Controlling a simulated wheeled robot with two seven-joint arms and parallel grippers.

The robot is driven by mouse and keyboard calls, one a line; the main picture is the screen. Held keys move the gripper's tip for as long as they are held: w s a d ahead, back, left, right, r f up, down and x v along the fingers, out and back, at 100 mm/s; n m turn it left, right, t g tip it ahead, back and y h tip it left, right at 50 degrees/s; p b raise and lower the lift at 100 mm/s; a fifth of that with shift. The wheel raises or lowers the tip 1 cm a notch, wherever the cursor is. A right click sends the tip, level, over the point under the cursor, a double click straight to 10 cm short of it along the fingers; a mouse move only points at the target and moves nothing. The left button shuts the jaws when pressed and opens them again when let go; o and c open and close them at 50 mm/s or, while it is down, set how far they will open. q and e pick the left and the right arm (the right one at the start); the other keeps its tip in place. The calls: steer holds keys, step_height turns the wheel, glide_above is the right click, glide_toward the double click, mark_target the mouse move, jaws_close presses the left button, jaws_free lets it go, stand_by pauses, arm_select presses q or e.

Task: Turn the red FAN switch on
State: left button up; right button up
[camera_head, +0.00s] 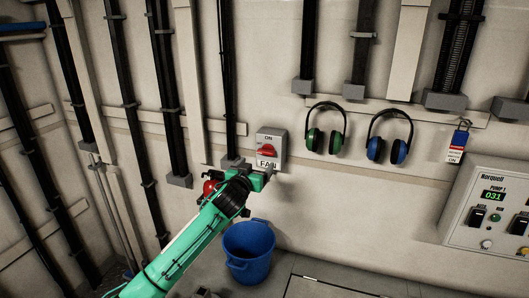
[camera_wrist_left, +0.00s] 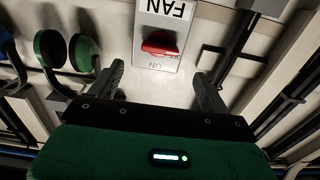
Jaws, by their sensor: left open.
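The FAN switch box (camera_head: 270,143) is a grey plate on the wall, with ON at its top and a FAN label at its bottom. Its red knob (camera_head: 266,150) lies about horizontal, turned across from the ON mark. In the left wrist view the box appears upside down, with the red knob (camera_wrist_left: 160,48) lying sideways beside the OFF mark. My left gripper (camera_head: 263,174) is just below the box, covering part of the FAN label's lower edge. In the wrist view its open fingers (camera_wrist_left: 158,74) stand either side of the box's ON end, empty and apart from the knob. My right gripper is out of view.
Green earmuffs (camera_head: 336,142) and blue earmuffs (camera_head: 376,150) hang right of the switch. A control panel (camera_head: 465,232) is at far right. A blue bucket (camera_head: 249,265) stands on the floor below. A red round object (camera_head: 209,187) shows behind my arm. Dark conduits line the wall.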

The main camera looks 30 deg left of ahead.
mark_target(265, 153)
arm_select(q)
steer(key=p+x, duration=0.2)
steer(key=x, duration=0.6)
steer(key=shift+w+p, duration=0.3)
steer(key=shift+p, duration=0.05)
steer(key=c, duration=1)
